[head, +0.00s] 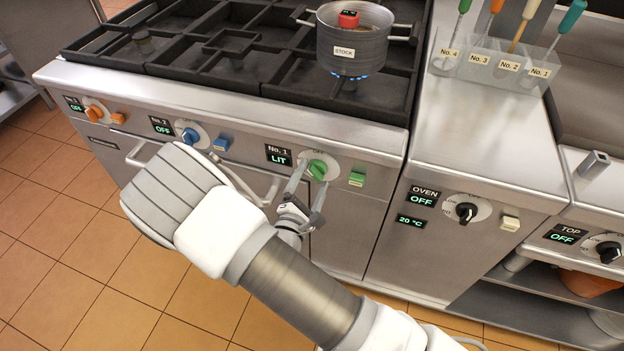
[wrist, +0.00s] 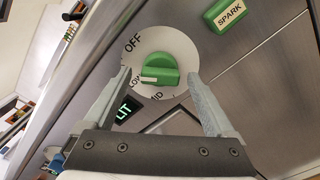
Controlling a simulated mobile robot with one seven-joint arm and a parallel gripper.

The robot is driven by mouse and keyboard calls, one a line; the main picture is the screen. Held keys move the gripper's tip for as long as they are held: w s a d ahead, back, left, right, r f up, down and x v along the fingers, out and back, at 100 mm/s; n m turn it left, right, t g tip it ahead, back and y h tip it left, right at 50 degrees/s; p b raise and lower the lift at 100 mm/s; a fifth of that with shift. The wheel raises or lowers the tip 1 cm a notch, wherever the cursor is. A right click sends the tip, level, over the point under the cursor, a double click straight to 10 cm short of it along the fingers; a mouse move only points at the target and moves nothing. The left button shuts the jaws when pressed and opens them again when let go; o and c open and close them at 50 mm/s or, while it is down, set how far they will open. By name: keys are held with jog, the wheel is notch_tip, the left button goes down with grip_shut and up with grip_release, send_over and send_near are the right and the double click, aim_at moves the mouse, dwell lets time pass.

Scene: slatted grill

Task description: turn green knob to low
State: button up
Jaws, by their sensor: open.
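The green knob (head: 317,169) sits on a round white dial on the stove front, below the stock pot. In the wrist view the knob (wrist: 160,69) lies between my fingertips, and its white mark is at the left end, at or close to the partly covered LOW label. OFF is printed above that label and MID below it. My gripper (head: 309,184) is open at the dial, with one finger on each side of the knob. In the wrist view my gripper (wrist: 158,76) shows gaps between both fingers and the knob. The No. 1 display (head: 279,155) reads LIT.
A green SPARK button (head: 356,179) is right of the knob. The stock pot (head: 352,45) stands over a blue flame. Blue (head: 190,134) and orange (head: 94,113) knobs read OFF. The oven knob (head: 466,212) is further right. A handle rail (head: 245,187) runs below the knobs.

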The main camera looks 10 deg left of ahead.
jog(key=c, duration=1.4)
jog(key=shift+n, duration=0.3)
jog(key=n+p, duration=0.1)
jog(key=n, duration=0.2)
jog(key=shift+r+p, duration=0.1)
jog(key=shift+p, duration=0.25)
jog(key=shift+n+p, duration=0.6)
jog(key=shift+n, duration=1.4)
jog(key=o, duration=1.4)
